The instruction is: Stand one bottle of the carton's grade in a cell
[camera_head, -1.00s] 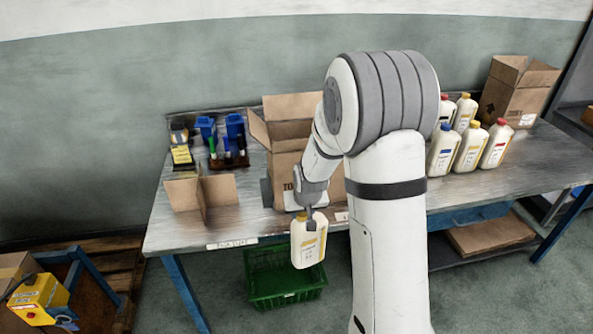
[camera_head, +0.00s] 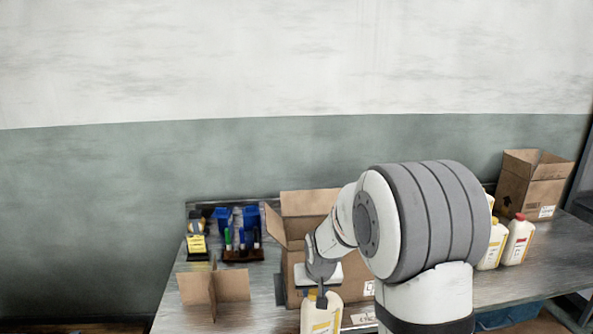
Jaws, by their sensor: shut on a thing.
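My gripper (camera_head: 322,298) is shut on a cream bottle (camera_head: 322,318) with a yellow mark on its label. The bottle hangs upright in front of an open cardboard carton (camera_head: 296,268); its lower end is cut off by the picture's edge. The carton's flaps stand open; its inside and its cells cannot be seen, and my arm hides its right part. At the right stand a yellow-capped bottle (camera_head: 492,247) and a red-capped bottle (camera_head: 517,242); my arm hides others there. The carton's printed grade is not readable.
A cardboard divider (camera_head: 232,288) stands on the table (camera_head: 262,318), left of the carton. Behind it are blue containers (camera_head: 223,218) and a dark rack (camera_head: 243,255) with pens. Another open carton (camera_head: 530,190) stands at the back right.

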